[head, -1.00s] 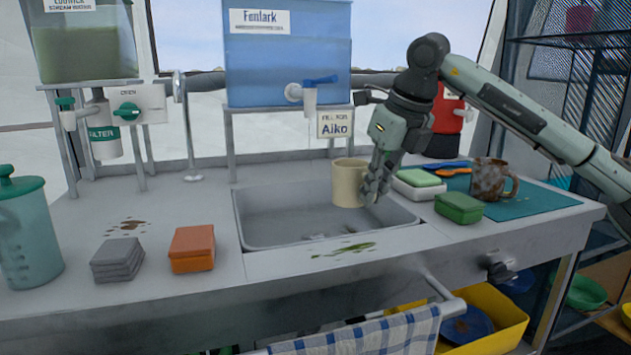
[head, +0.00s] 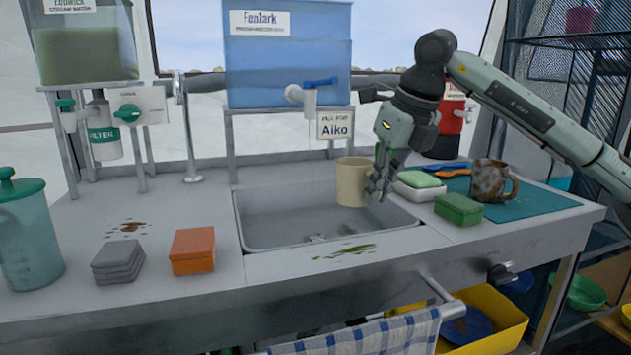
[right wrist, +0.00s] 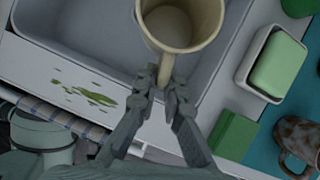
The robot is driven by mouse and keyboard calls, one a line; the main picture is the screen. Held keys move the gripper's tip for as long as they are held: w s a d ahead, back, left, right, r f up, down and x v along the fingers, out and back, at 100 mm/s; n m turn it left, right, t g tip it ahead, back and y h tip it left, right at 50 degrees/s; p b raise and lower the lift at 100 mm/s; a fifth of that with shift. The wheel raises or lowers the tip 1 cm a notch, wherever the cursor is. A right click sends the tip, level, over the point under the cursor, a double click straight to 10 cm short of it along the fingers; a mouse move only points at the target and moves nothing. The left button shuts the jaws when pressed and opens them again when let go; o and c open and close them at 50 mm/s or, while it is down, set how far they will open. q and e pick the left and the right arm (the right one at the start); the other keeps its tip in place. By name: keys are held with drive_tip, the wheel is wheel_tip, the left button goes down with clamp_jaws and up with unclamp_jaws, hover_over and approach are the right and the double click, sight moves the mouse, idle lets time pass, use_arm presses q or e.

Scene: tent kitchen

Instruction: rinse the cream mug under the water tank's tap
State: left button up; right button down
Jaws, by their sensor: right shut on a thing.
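The cream mug (head: 352,181) is held upright over the right part of the sink basin (head: 285,216). My right gripper (head: 379,186) is shut on the mug's handle, which shows between the fingertips in the right wrist view (right wrist: 165,82). There the mug (right wrist: 180,22) looks empty inside. The blue water tank (head: 288,72) stands on a frame behind the sink. Its white tap (head: 309,100) with a blue lever (head: 320,82) is above and left of the mug, which is not under it. My left gripper is not in view.
Right of the sink are a soap dish with a green bar (head: 418,180), a green sponge (head: 459,208) and a stained brown mug (head: 489,181) on a teal mat. An orange block (head: 192,250), grey cloths (head: 118,261) and a teal jug (head: 25,235) are at left.

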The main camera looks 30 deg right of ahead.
drive_tip(key=shift+s+d+r+p, duration=0.35)
drive_tip(key=shift+s+r, duration=0.5)
drive_tip(key=shift+s, duration=0.15)
drive_tip(key=shift+s+d+r+p, duration=0.25)
drive_tip(key=shift+s+d+r, duration=0.1)
drive_tip(key=shift+s+r, duration=0.55)
drive_tip(key=shift+f, duration=0.1)
